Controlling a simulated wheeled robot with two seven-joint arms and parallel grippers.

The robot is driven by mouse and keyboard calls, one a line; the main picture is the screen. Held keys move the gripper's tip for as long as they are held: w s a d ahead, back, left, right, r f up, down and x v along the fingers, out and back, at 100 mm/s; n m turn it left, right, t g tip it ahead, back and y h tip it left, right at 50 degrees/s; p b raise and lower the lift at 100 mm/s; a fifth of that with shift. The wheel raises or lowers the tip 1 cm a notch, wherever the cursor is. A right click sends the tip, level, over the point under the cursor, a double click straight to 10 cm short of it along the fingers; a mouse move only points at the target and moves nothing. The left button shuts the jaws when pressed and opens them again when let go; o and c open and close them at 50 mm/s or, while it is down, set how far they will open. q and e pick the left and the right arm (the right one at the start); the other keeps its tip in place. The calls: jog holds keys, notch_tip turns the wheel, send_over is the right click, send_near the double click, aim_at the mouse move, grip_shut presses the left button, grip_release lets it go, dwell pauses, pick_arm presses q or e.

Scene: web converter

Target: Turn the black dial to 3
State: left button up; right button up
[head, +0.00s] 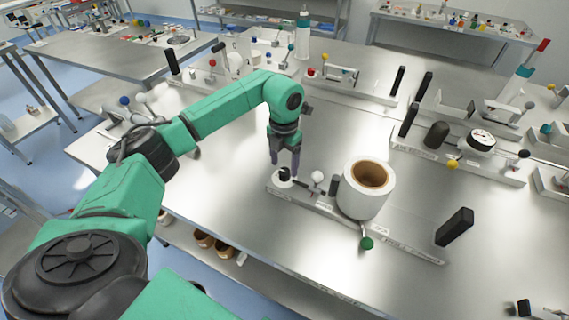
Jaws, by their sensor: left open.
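The black dial (284,174) sits on a white round base at the left end of a long grey fixture on the steel table. My left gripper (284,164) points down right over it, with its two dark fingers spread to either side. The gripper is open. I cannot tell whether the fingers touch the dial, and its number marks are too small to read. My right gripper is not in view.
A large white roll (366,189) stands on the same fixture, right of the dial. A white ball knob (317,177) is between them, and a green knob (366,243) is in front. More fixtures with levers and a round white gauge (482,140) stand behind.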

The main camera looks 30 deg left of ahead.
aim_at(285, 174)
pick_arm(q)
jog(key=shift+f, duration=1.2)
grip_shut()
